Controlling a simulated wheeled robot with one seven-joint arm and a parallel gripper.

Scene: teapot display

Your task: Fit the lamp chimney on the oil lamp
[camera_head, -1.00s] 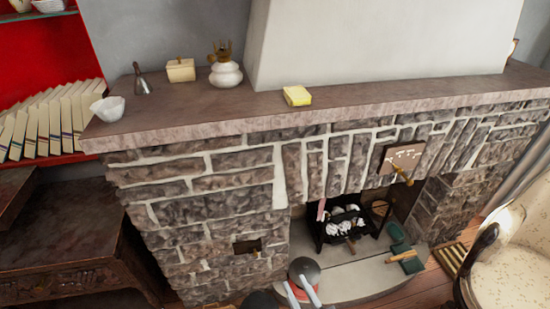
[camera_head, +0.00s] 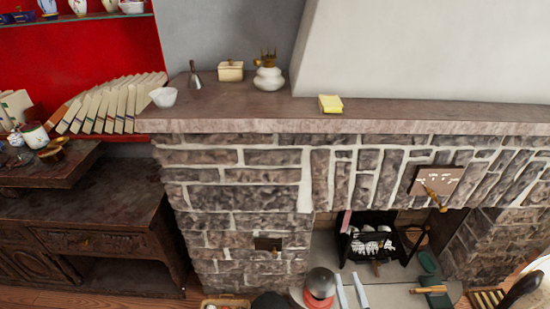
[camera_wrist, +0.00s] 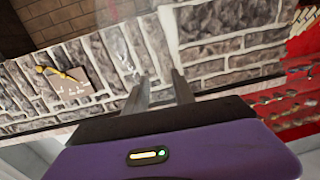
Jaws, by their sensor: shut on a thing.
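The oil lamp (camera_head: 268,76) has a rounded white body and a brass burner with an open crown on top. It stands upright on the left part of the stone mantel, and no chimney shows on it. My gripper (camera_wrist: 162,76) is shut on a faint, clear glass thing, which I take to be the lamp chimney (camera_wrist: 131,50); its outline is hard to make out. In the head view two pale bars, apparently my gripper's fingers (camera_head: 350,276), show at the bottom edge, low in front of the fireplace and well below the lamp. The chimney is not distinct there.
On the mantel (camera_head: 240,112), a white bowl (camera_head: 163,97), a metal bell (camera_head: 195,75) and a cream box (camera_head: 230,71) stand left of the lamp. A yellow block (camera_head: 331,104) lies to its right. The white chimney breast (camera_head: 400,50) rises close by. Books (camera_head: 120,105) fill the left shelf.

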